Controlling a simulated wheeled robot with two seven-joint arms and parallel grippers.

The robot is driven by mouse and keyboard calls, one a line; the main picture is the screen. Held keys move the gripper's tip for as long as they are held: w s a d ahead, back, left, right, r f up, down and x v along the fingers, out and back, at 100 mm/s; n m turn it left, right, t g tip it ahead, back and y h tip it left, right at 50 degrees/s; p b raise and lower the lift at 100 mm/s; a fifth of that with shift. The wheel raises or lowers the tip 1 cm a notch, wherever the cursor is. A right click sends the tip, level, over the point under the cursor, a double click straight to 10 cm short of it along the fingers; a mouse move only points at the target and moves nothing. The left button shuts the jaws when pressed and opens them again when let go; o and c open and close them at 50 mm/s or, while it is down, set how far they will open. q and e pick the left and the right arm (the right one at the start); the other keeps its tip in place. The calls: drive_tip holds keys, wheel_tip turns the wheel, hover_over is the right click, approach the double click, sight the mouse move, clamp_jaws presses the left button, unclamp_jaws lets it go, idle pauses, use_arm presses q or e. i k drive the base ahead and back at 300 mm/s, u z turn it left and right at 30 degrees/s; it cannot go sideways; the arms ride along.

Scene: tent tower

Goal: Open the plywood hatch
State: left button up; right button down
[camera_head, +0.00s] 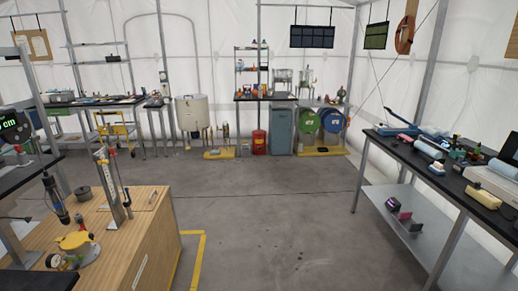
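A light wooden cabinet (145,250) stands at the lower left. Near the far right of its top is a thin squarish outlined panel (147,198) with a dark strip on it. It looks like the plywood hatch and lies flat, flush with the top, but it is too small to be certain. A metal upright stand (113,190) with a red-tipped tool is beside the panel and partly covers its left side. Neither of my grippers is in view.
A black-topped bench (425,165) stands at the right.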

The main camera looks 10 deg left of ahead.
sight(145, 200)
drive_tip(key=u, duration=0.2)
drive_tip(key=i, duration=2.3)
drive_tip(key=u, duration=0.45)
drive_tip(key=i, duration=0.95)
drive_tip(key=u, duration=0.25)
